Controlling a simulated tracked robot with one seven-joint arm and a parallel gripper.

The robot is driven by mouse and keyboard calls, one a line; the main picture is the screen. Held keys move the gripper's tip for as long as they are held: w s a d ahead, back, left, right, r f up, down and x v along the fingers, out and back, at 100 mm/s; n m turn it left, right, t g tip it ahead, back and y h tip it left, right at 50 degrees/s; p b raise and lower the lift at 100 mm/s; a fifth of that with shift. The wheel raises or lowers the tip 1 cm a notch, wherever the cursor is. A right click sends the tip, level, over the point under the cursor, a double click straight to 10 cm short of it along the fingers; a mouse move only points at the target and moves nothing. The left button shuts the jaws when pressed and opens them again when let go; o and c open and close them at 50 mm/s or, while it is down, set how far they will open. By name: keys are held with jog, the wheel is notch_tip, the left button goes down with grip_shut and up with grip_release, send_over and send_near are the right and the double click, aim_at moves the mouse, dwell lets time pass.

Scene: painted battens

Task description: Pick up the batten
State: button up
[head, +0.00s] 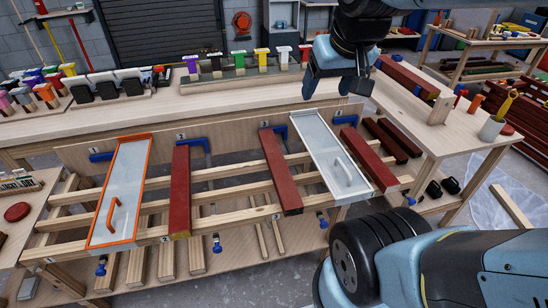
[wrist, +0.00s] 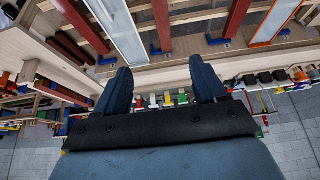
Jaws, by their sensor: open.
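Several dark red battens lie across the slatted wooden rack. One batten (head: 180,190) lies beside the orange-framed tray, another (head: 280,172) lies mid-rack, and a third (head: 370,160) lies right of the white-framed tray. I cannot tell which one the task means. My gripper (head: 337,90) hangs above the back bench, behind the rack and clear of all battens. It is open and empty. In the wrist view, its two blue fingers (wrist: 160,72) stand wide apart, and red battens (wrist: 236,18) show beyond them near the top edge.
An orange-framed tray (head: 140,150) and a white-framed tray (head: 318,140), both with handles, lie across the rack. More red pieces (head: 390,140) lie at the right. A side table (head: 455,130) holds a cup of tools (head: 492,128).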

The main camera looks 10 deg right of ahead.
jog(key=o, duration=0.5)
jog(key=w+f, duration=0.4)
jog(key=w, duration=0.5)
jog(key=shift+w+a+f, duration=0.15)
jog(key=g, duration=0.1)
send_over(277, 162)
jog(key=s, duration=0.5)
notch_tip(277, 162, down, 35)
jog(key=shift+x, duration=6.45)
